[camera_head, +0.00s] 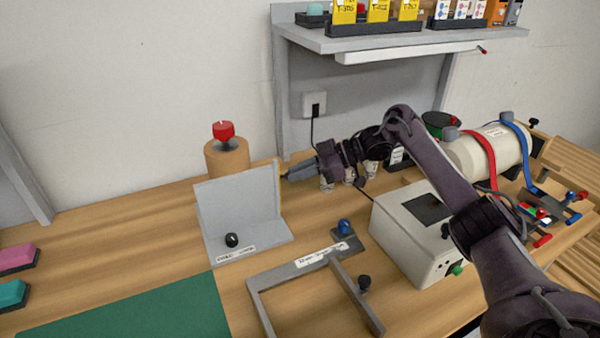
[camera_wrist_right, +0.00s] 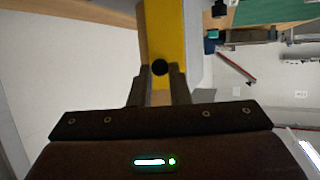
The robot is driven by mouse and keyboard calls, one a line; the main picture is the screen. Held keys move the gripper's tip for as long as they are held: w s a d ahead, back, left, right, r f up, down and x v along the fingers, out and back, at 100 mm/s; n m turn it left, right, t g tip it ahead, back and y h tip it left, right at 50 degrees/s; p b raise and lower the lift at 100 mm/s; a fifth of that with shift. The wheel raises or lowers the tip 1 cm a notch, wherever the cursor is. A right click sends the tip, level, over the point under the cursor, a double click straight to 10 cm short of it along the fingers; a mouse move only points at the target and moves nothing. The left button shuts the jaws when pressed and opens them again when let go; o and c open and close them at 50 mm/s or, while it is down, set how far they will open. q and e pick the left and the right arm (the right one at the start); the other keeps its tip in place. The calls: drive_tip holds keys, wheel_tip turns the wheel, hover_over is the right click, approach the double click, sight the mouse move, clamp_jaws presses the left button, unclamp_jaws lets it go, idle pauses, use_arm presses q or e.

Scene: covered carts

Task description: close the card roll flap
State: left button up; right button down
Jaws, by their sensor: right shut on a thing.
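A grey upright panel, which looks like the card roll flap (camera_head: 238,198), stands on a grey base (camera_head: 262,240) in the head view. The base carries a label (camera_head: 236,252), too small to read surely, and a black knob (camera_head: 232,240). A yellow strip runs along the panel's right side; in the wrist view a yellow strip (camera_wrist_right: 163,25) lies between my fingers with a black knob (camera_wrist_right: 160,67) at the fingertips. My right gripper (camera_head: 287,175) is at the panel's right edge, shut on this part. My left gripper is not in view.
A grey frame (camera_head: 262,303) with a blue knob (camera_head: 344,227) lies in front. A white box (camera_head: 410,235) stands to the right. A brown cylinder with a red knob (camera_head: 224,130) stands behind the panel. A green mat (camera_head: 135,312) lies front left. A shelf (camera_head: 375,42) overhangs the back.

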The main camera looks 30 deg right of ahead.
drive_tip(key=c, duration=1.4)
unclamp_jaws()
drive_tip(key=shift+a, duration=0.1)
drive_tip(key=shift+o, duration=0.2)
drive_tip(key=b+v, duration=0.1)
drive_tip(key=v, duration=0.6)
drive_tip(key=shift+s+d, duration=0.15)
drive_tip(key=shift+d, duration=0.2)
drive_tip(key=shift+r, duration=0.1)
